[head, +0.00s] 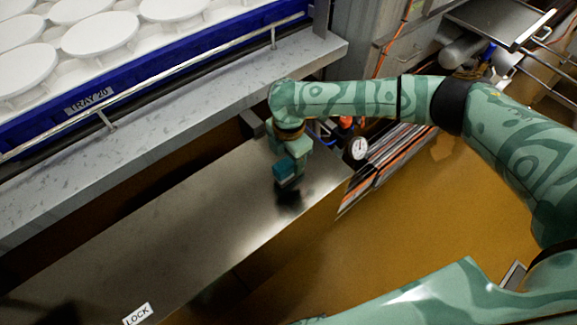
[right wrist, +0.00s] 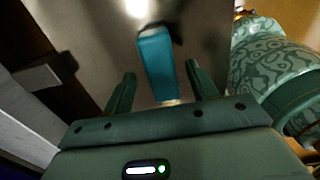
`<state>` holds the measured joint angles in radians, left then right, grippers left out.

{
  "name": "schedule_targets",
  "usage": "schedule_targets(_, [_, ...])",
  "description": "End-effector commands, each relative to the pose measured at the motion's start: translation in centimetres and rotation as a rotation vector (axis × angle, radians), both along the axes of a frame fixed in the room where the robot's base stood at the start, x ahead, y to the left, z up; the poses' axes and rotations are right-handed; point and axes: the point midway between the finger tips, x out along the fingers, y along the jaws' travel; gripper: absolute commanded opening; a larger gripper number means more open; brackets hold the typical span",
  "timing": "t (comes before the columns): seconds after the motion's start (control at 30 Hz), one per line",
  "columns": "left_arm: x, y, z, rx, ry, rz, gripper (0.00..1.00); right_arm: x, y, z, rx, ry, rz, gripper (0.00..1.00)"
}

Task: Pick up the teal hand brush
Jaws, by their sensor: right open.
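The teal hand brush (right wrist: 157,58) lies on the steel bench top in the right wrist view, its long side pointing away from my palm. My right gripper (right wrist: 160,70) is open, one finger on each side of the brush's near part, with a visible gap on both sides in this view. I cannot tell how far the fingers are above the bench. In the head view a small teal piece of the brush (head: 286,169) shows just below the right gripper (head: 289,156); the rest is hidden or dark. My left gripper is not in view.
The steel bench top (head: 190,235) is mostly clear, with a LOCK label (head: 137,314) near its front. A stone ledge (head: 180,115) with a blue tray (head: 150,72) of white discs runs along the upper left. A round gauge (head: 359,148) stands right of the gripper.

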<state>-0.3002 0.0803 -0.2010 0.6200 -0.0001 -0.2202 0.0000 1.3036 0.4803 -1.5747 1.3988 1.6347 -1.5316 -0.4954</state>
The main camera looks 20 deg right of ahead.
Motion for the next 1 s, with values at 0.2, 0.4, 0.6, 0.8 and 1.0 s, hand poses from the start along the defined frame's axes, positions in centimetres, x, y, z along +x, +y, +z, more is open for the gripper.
schedule_targets(0.2, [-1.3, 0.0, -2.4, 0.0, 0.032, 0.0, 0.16, -0.3, 0.1, -4.4, -0.001, 0.008, 0.0, 0.58])
schedule_targets(0.4, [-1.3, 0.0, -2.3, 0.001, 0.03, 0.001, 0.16, -0.3, 0.1, -4.3, -0.002, 0.002, 0.0, 0.58])
schedule_targets(0.6, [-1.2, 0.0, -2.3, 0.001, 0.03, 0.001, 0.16, -0.3, 0.1, -4.3, -0.001, 0.002, 0.0, 0.19])
schedule_targets(0.8, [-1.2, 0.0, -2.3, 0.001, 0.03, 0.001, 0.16, -0.3, 0.1, -4.3, -0.001, 0.002, 0.0, 0.05])
schedule_targets(1.0, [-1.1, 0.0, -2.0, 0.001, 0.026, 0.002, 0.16, -0.3, 0.1, -3.9, 0.0, 0.001, 0.0, 0.05])
